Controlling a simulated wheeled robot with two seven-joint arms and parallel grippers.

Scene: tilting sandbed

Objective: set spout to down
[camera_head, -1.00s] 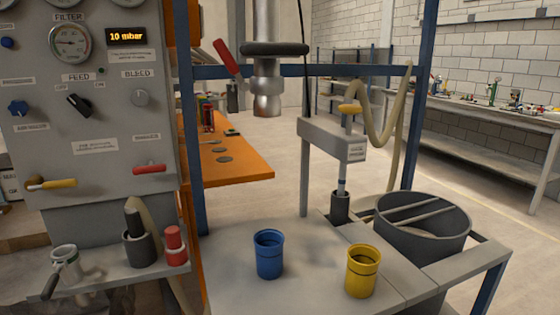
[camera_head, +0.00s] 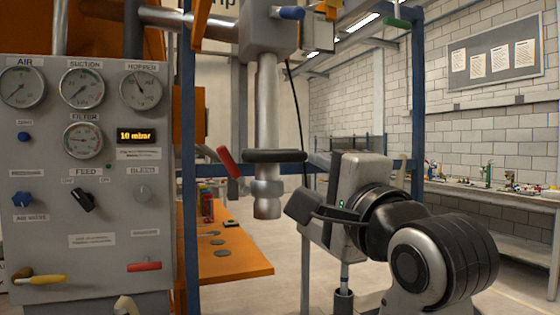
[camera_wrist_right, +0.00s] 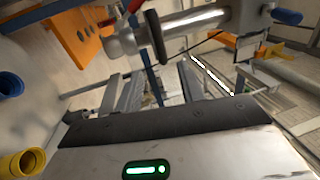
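The spout is a grey metal pipe (camera_head: 267,105) that hangs straight down, with a black ring (camera_head: 275,156) around it and a nozzle (camera_head: 267,198) below. A red lever (camera_head: 228,161) sticks out to its left. In the right wrist view the pipe (camera_wrist_right: 190,23) lies across the top, with its ring (camera_wrist_right: 154,38) and nozzle (camera_wrist_right: 122,41). My right gripper (camera_head: 303,207) is just right of the nozzle in the head view, with a gap in the picture. Its fingers are not clear in either view. My left gripper is not in view.
A grey control panel (camera_head: 90,150) with gauges stands at the left. An orange table (camera_head: 230,262) is behind the spout. Blue frame posts (camera_head: 186,140) stand around the spout. A blue cup (camera_wrist_right: 10,84) and a yellow cup (camera_wrist_right: 22,163) show in the right wrist view.

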